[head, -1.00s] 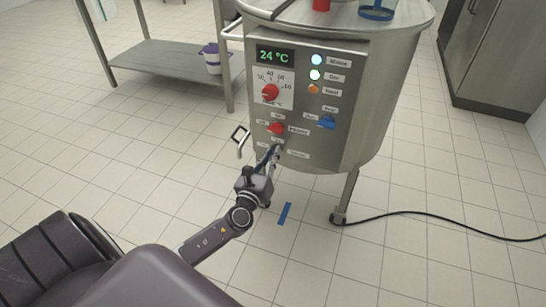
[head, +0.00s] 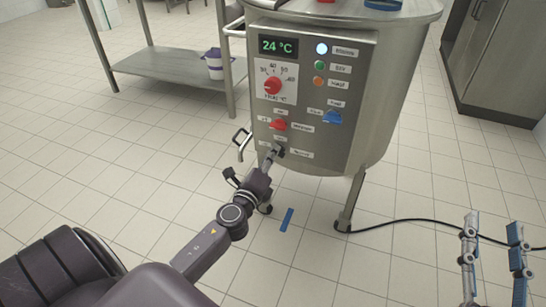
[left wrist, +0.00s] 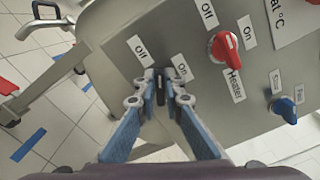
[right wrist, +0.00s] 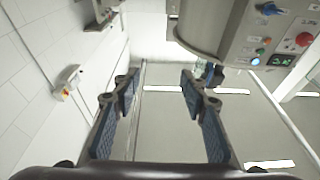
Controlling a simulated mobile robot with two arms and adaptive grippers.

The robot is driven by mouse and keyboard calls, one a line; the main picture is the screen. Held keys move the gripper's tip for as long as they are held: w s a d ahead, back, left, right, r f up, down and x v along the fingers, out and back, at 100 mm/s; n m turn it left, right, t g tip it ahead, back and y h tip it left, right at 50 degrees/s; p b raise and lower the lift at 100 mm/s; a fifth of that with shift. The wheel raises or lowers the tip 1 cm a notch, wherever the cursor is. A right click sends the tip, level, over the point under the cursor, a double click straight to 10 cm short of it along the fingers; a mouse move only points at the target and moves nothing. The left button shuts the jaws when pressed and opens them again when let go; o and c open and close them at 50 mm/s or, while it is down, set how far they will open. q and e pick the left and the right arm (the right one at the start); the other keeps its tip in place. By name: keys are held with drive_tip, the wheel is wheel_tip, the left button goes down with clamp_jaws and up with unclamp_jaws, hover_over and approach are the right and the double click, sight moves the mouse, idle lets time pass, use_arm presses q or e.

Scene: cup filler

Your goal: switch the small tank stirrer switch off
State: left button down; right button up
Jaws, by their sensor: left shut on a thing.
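The small tank (head: 395,100) is a steel vessel on legs with a control panel on its front. The dark stirrer switch (left wrist: 161,86) is low on the panel, between an "Off" label (left wrist: 140,50) and an "On" label (left wrist: 181,68) in the left wrist view. My left gripper (left wrist: 160,92) is shut on this switch; its fingertips hide most of it, so its exact angle is hard to tell. In the head view my left gripper (head: 270,162) reaches the panel's lower left. My right gripper (head: 492,235) is open and empty at the lower right; it also shows in the right wrist view (right wrist: 160,88).
A red heater knob (left wrist: 223,46) and a blue knob (left wrist: 284,106) are close by. A red temperature dial (head: 272,85) is above. The top light (head: 322,48) is bright; the green light (head: 319,65) looks dull. A cable (head: 440,219) crosses the floor.

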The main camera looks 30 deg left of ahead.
use_arm(q)
drive_tip(key=shift+f+n+b, duration=0.2)
drive_tip(key=shift+n, duration=1.2)
drive_tip(key=shift+f+n+b, duration=0.15)
drive_tip(key=shift+n+b, duration=0.05)
drive_tip(key=shift+n, duration=1.2)
use_arm(e)
drive_tip(key=shift+s+r+t+y, duration=0.15)
drive_tip(key=shift+s+r+t, duration=0.25)
drive_tip(key=shift+r, duration=0.45)
drive_tip(key=shift+s+r+t+y, duration=0.2)
drive_tip(key=shift+s+r+t, duration=0.25)
drive_tip(key=shift+r, duration=0.45)
drive_tip(key=shift+s+r+t+y, duration=0.15)
drive_tip(key=shift+s+r+t, duration=0.1)
drive_tip(key=shift+r+t, duration=0.45)
drive_tip(key=shift+r, duration=0.2)
use_arm(q)
drive_tip(key=c, duration=2)
unclamp_jaws()
drive_tip(key=shift+a, duration=0.1)
drive_tip(key=shift+c, duration=0.2)
drive_tip(key=v, duration=1.2)
